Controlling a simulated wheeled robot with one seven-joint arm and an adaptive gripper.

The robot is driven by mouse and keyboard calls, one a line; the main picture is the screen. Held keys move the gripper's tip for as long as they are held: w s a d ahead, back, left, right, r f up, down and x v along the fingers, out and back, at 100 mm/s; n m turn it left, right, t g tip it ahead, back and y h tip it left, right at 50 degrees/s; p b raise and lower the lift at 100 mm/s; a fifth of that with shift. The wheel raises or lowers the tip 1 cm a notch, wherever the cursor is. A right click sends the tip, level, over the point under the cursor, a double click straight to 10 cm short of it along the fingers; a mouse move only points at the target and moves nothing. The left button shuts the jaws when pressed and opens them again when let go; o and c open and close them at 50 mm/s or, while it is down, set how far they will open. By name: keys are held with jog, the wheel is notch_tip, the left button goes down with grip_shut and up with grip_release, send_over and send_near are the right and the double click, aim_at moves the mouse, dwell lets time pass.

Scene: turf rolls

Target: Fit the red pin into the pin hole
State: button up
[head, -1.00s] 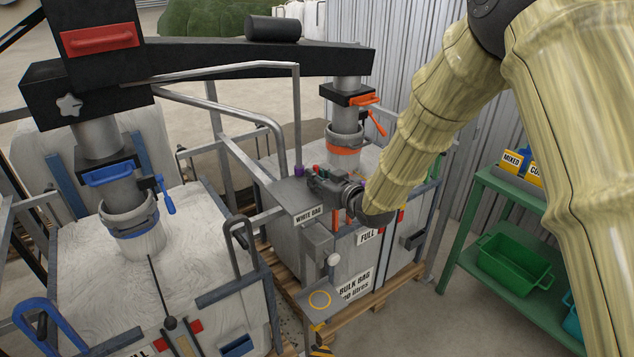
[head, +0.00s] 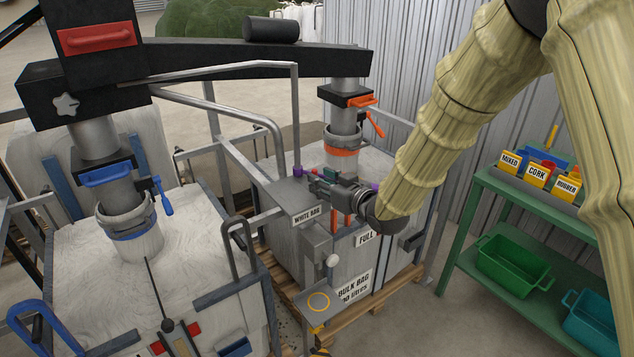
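My gripper (head: 322,187) is at the small grey shelf marked WHITE BAG (head: 283,196), reaching in from the right with its fingers pointing left. Its fingertips are small and dark against the shelf, so I cannot tell how wide they stand or whether they hold anything. Narrow red upright pieces (head: 336,220) show just below my gripper, in front of the bag; I cannot tell whether one is the red pin. A small purple piece (head: 298,171) stands on the shelf's back edge. I cannot make out the pin hole for certain; a lower grey plate bears a yellow ring (head: 318,302).
A green rack (head: 500,190) with bins is at the right. Open floor lies between.

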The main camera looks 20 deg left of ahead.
jog(key=b+v, duration=0.2)
jog(key=v, duration=0.6)
jog(key=shift+d, duration=0.1)
jog(key=s+d+f+m+g+h, duration=0.15)
jog(key=s+d+f, duration=0.35)
jog(key=f, duration=0.5)
jog(key=s+d+f+m+h, duration=0.2)
jog(key=d+f+m+h, duration=0.1)
jog(key=d+f, duration=0.55)
jog(key=s+d+f+m+g+h, duration=0.15)
jog(key=s+d+f, duration=0.25)
jog(key=f, duration=0.7)
jog(key=s+d+f+m+g+h, duration=0.1)
jog(key=s+d+f, duration=0.4)
jog(key=s, duration=0.5)
jog(key=s+d+f+m+g+h, duration=0.2)
jog(key=s+d+f, duration=0.4)
jog(key=s, duration=0.4)
jog(key=s+d+f+m+g+h, duration=0.1)
jog(key=s+d+f+g+h, duration=0.2)
jog(key=s+d+f, duration=0.3)
jog(key=s+d, duration=0.1)
jog(key=s, duration=0.3)
jog(key=shift+d+f+m+g, duration=0.15)
jog(key=shift+d+m+g, duration=0.15)
jog(key=shift+d+m, duration=0.1)
jog(key=shift+s, duration=0.15)
